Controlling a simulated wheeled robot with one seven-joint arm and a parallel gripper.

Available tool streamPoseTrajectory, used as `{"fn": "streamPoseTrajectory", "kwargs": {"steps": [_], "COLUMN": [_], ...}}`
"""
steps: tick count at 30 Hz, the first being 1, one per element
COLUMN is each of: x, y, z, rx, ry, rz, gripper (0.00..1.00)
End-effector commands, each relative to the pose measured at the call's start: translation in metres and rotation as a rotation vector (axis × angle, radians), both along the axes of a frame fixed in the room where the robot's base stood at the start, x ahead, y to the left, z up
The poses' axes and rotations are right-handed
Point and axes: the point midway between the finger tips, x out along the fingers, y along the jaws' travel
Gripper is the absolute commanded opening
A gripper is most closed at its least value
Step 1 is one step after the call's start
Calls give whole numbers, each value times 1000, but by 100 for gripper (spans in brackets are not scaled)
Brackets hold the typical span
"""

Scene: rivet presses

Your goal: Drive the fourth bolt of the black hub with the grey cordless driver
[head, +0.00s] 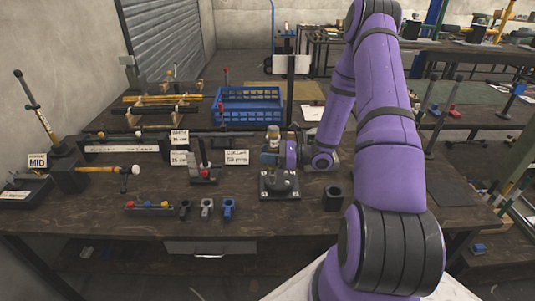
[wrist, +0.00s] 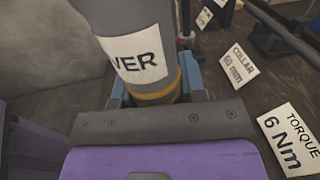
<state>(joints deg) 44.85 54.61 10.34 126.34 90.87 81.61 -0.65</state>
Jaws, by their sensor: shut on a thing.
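The grey cordless driver (wrist: 140,45) fills the top of the wrist view, with a white label ending in "VER" and a yellow band below it. My gripper (wrist: 155,95) is shut around it, its blue-grey fingers on either side. In the head view my gripper (head: 270,158) holds the driver (head: 273,133) roughly upright, just behind and above the black hub (head: 281,182). The hub sits on a grey base plate near the bench's front. The driver's lower tip and the hub's bolts cannot be made out, nor whether they touch.
A black cup (head: 333,198) stands right of the hub. Grey and blue clamp-like parts (head: 207,208) lie in front. A blue crate (head: 248,107) is behind. Signs read "COLLAR 60 mm" (wrist: 238,66) and "TORQUE 6 Nm" (wrist: 290,139).

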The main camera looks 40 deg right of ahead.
Motion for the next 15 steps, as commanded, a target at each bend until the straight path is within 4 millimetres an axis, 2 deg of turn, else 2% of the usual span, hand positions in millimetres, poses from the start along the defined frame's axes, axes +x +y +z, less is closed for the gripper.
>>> {"fn": "streamPoseTrajectory", "kwargs": {"steps": [15], "x": [0], "y": [0], "z": [-8], "rx": [1], "ry": [0], "rz": [0], "gripper": [5]}}
